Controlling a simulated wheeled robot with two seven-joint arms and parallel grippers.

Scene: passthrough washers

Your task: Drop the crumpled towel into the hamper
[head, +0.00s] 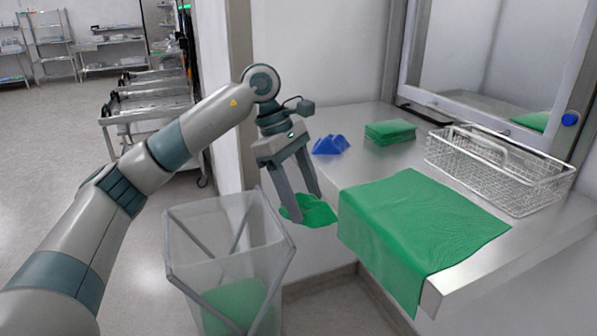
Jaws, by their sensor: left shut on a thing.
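My left gripper (308,208) is shut on a crumpled green towel (316,213). It holds the towel in the air, between the hamper and the front edge of the counter. The fingers partly cover the towel. The hamper (205,212) is a translucent bin with a grey frame, standing on the floor left of the counter. My right gripper is not in view.
A green towel (420,225) lies flat over the counter's (490,262) front edge. A folded green stack (390,131), a blue crumpled cloth (330,145) and a wire basket (500,172) stand on the counter. Steel carts (150,105) stand at the back left.

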